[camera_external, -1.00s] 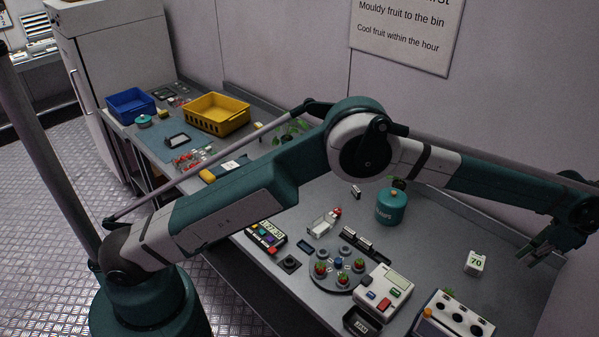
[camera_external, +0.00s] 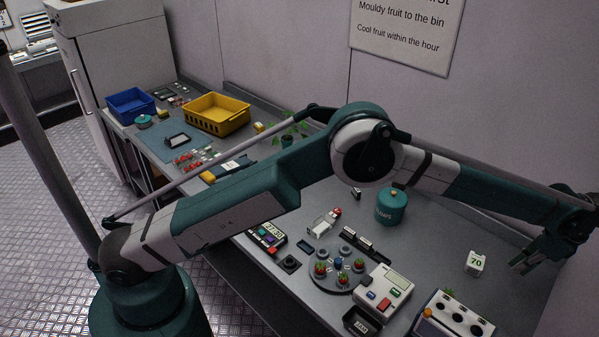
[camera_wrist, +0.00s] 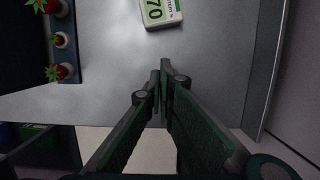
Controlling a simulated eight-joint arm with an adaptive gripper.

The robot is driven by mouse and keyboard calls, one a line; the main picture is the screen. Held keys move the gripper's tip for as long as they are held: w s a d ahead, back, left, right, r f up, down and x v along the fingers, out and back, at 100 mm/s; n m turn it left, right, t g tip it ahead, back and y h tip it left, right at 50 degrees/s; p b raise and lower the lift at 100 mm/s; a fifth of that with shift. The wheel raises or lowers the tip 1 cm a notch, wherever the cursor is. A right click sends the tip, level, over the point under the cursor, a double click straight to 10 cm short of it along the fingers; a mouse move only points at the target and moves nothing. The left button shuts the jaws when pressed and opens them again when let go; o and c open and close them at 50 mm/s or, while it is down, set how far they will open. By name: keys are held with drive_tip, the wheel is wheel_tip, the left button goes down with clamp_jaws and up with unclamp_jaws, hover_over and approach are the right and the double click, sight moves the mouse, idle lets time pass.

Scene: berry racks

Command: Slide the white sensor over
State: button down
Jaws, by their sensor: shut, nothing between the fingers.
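The white sensor (camera_external: 475,263) is a small white block with a green patch marked 70. It stands on the right part of the grey worktop. In the wrist view the white sensor (camera_wrist: 160,12) is at the top, beyond the fingertips. My gripper (camera_external: 519,266) is to the right of the sensor in the outside view, apart from it and pointing down. In the wrist view my gripper (camera_wrist: 162,80) has its fingers together and empty, with bare worktop between the fingertips and the sensor.
A rack with berries (camera_wrist: 62,40) lies left in the wrist view. A white device with a display (camera_external: 384,293), a round berry holder (camera_external: 338,282) and a teal canister (camera_external: 391,207) stand left of the sensor. The worktop (camera_external: 440,240) around the sensor is clear.

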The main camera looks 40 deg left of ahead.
drive_tip(key=x, duration=0.6)
drive_tip(key=shift+f, duration=0.25)
drive_tip(key=a, duration=0.2)
drive_tip(key=shift+a+r, duration=0.25)
drive_tip(key=shift+a+f+p, duration=0.15)
drive_tip(key=shift+a+p, duration=0.15)
drive_tip(key=shift+a, duration=0.45)
drive_tip(key=a+b, duration=0.5)
drive_tip(key=a, duration=1.5)
drive_tip(key=shift+a+b, duration=0.2)
drive_tip(key=shift+b, duration=0.1)
drive_tip(key=shift+d, duration=0.1)
